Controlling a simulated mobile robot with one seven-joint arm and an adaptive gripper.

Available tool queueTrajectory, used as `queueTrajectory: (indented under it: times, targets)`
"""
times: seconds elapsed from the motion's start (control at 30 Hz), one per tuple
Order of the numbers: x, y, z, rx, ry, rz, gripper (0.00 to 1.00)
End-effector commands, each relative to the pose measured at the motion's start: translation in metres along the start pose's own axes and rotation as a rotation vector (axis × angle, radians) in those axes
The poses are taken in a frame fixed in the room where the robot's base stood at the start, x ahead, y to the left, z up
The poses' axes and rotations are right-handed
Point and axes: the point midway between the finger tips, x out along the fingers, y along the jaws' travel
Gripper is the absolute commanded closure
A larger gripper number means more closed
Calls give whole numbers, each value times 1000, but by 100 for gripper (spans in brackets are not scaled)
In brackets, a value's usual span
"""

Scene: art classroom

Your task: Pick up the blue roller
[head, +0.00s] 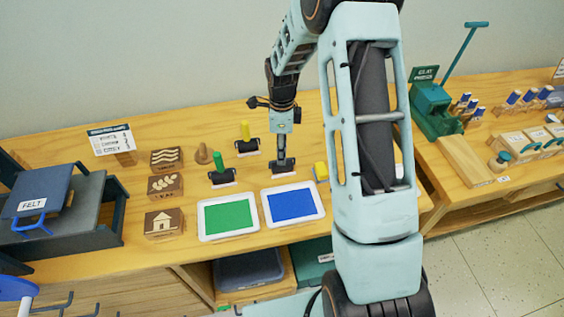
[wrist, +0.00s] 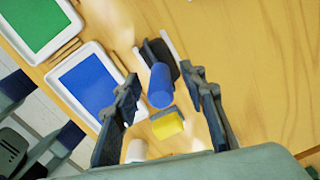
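The blue roller stands with its blue handle (wrist: 160,87) up in the wrist view, above a dark head. In the head view its dark head (head: 285,172) shows just behind the blue paint tray, and my gripper hides the handle. My gripper (wrist: 163,82) is open, with one finger on each side of the blue handle and visible gaps. In the head view my gripper (head: 281,140) points down over the roller.
The blue tray (head: 267,208) and green tray (head: 202,217) lie in front. Green-handled (head: 217,160) and yellow-handled (head: 245,131) rollers stand to the left. A yellow item (head: 320,171) is close on the right, partly hidden by my arm. Carved blocks (head: 164,187) lie farther left.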

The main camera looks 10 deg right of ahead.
Motion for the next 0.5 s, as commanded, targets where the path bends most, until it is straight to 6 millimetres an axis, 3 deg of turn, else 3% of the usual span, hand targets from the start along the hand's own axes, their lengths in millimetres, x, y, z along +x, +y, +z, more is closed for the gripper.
queueTrajectory:
  times: [0.17, 0.5]
  targets:
    - [0, 0, 0, 0, 0, -1, 64]
    - [0, 0, 0, 0, 0, -1, 100]
